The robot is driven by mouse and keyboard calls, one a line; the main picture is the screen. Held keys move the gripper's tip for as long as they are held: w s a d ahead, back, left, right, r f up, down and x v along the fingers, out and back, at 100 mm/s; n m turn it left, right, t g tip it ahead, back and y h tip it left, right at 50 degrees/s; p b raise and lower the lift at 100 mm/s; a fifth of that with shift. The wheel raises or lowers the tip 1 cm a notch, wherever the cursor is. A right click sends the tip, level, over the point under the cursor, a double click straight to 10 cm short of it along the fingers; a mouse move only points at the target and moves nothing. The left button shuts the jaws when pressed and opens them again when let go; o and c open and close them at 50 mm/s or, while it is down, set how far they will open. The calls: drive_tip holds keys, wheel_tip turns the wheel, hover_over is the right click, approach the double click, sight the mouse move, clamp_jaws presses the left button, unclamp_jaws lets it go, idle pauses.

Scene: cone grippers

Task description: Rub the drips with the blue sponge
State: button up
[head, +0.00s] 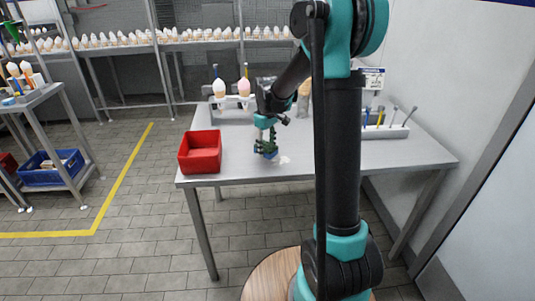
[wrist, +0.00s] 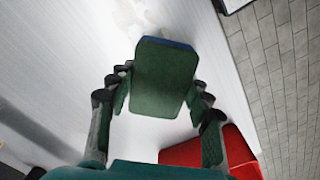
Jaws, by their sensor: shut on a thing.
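The sponge (head: 269,154) has a green top face and a blue lower layer. It fills the middle of the wrist view (wrist: 164,78), with a blue strip along its far edge. My gripper (head: 265,146) points down over the table and is shut on the sponge, with fingers on both sides of it in the wrist view (wrist: 158,92). White drips (head: 285,160) lie on the tabletop just right of the sponge in the head view. I cannot tell whether the sponge touches the table, and it hides the surface below it.
A red bin (head: 200,152) stands at the table's left end, close to my gripper. The grey table (head: 225,176) has cones in a holder (head: 231,90) at the back and a tool rack (head: 385,131) at the right. Its front strip is clear.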

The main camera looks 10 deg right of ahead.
sight(266, 146)
drive_tip(key=shift+r, duration=2.15)
